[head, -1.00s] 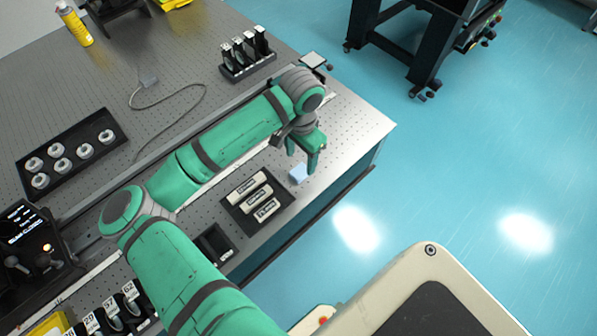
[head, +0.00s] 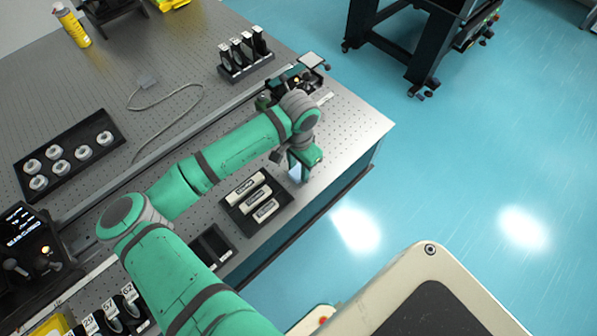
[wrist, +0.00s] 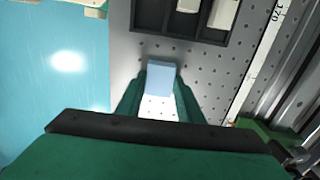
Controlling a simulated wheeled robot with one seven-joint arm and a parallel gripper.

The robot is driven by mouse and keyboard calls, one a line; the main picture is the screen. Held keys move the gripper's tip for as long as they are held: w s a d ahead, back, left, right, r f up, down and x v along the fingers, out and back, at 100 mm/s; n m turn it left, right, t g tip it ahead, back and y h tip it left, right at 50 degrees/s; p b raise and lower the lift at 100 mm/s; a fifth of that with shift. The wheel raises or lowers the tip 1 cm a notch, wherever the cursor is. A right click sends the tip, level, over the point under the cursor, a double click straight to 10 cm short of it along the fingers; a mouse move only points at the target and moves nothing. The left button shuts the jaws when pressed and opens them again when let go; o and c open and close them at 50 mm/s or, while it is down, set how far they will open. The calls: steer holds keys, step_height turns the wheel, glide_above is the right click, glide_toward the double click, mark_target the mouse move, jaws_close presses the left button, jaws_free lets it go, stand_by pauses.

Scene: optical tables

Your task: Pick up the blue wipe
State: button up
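The blue wipe (wrist: 159,77) is a small light-blue block-like piece by the table's right edge. In the head view the wipe (head: 295,174) is mostly hidden by my gripper (head: 303,170). In the wrist view my gripper (wrist: 160,88) is open, its two green fingers at either side of the wipe. The wipe lies between and slightly beyond the fingertips. I cannot tell whether the fingers touch it.
A black tray with white labelled pieces (head: 232,199) sits close to the left of the wipe. A small optical stage (head: 313,60) and a rack of black holders (head: 233,72) stand further back. The table edge and blue floor (head: 450,170) are to the right.

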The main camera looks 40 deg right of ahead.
stand_by(0.4)
steer(key=shift+r, duration=0.5)
steer(key=s+r, duration=1.2)
steer(key=s, duration=0.2)
steer(key=shift+d, duration=0.45)
steer(key=shift+d, duration=0.1)
steer(key=shift+o, duration=0.7)
steer(key=shift+c, duration=0.5)
